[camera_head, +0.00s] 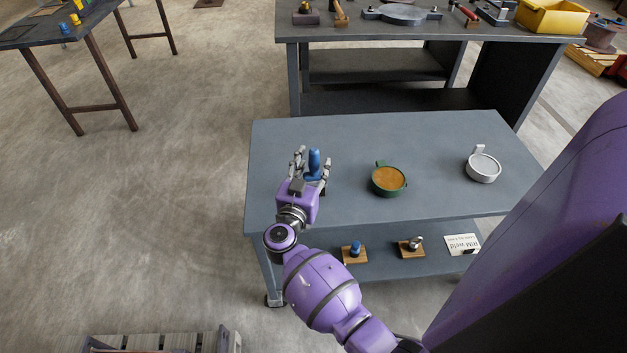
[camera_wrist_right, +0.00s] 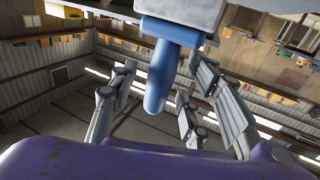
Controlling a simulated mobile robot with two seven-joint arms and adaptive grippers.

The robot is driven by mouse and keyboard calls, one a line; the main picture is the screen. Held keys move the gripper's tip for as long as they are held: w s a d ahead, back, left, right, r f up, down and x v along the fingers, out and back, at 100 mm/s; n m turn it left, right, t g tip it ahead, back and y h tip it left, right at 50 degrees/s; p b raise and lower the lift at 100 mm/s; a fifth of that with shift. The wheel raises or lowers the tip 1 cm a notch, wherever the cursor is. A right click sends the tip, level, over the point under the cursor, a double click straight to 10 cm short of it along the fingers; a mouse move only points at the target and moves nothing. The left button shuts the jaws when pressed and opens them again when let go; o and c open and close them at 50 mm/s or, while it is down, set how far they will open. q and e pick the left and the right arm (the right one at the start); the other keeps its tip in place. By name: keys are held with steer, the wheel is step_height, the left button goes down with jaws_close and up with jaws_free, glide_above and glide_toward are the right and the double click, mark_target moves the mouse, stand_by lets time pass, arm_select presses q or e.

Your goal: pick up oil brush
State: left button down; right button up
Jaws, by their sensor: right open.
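A blue upright object (camera_head: 314,162), seemingly the oil brush, stands over the grey table. In the right wrist view it is a blue rounded handle (camera_wrist_right: 160,75) under a pale grey block; I cannot tell whether that block is part of it. My right gripper (camera_head: 312,168) is open, its fingers spread around the blue object. In the wrist view the fingers (camera_wrist_right: 165,105) are on both sides of the handle, with gaps between. My left gripper is not in view.
A green cup with orange contents (camera_head: 388,180) and a white cup (camera_head: 483,168) stand to the right on the grey table (camera_head: 430,140). The lower shelf holds small wooden blocks (camera_head: 355,258) and a white sign (camera_head: 462,243). A dark workbench (camera_head: 420,33) stands behind.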

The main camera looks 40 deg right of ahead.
steer(key=shift+w+d, duration=0.4)
steer(key=shift+d, duration=0.1)
jaws_close()
steer(key=shift+r, duration=0.1)
